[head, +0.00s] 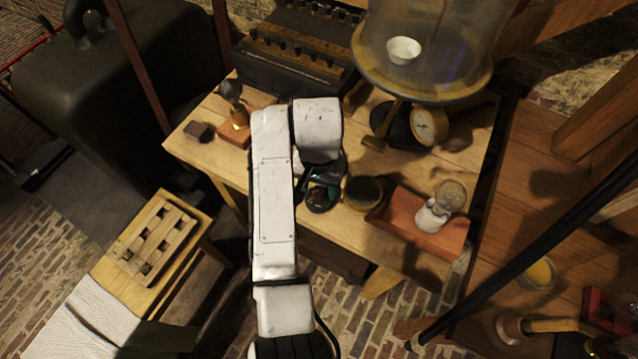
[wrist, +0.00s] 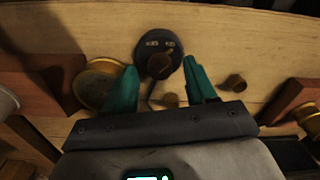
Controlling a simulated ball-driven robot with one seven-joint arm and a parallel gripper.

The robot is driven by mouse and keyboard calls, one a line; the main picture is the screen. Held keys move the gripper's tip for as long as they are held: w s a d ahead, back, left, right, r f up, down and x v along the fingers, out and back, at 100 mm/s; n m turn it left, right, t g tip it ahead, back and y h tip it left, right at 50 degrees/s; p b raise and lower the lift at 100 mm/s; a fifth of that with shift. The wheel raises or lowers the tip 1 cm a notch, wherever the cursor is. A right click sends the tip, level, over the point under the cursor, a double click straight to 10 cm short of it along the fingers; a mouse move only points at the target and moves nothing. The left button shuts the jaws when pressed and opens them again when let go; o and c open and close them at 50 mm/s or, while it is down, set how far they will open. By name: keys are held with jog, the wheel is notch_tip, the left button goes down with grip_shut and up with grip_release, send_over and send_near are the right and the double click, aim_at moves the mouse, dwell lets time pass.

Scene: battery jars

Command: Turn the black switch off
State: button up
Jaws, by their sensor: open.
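The black switch (wrist: 172,48) is a round black plate with two small pale labels and a dark brass-brown knob (wrist: 159,66). It lies on the wooden table, and in the head view its plate (head: 320,199) is partly hidden by my arm. My gripper (wrist: 159,75) is open and empty, its teal fingers on either side of the knob, close to the plate. Whether a finger touches the knob, I cannot tell. My gripper also shows in the head view (head: 325,175) below the white arm. The labels are too small to read surely.
A brass pot (head: 363,193) stands close beside the switch, then a red wooden block (head: 402,222) with a glass jar (head: 448,197). A small bulb stand (head: 236,130) is on the other side. A large glass dome (head: 430,50) stands behind.

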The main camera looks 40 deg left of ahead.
jog(key=shift+f, duration=0.3)
jog(key=shift+c, duration=0.4)
grip_shut()
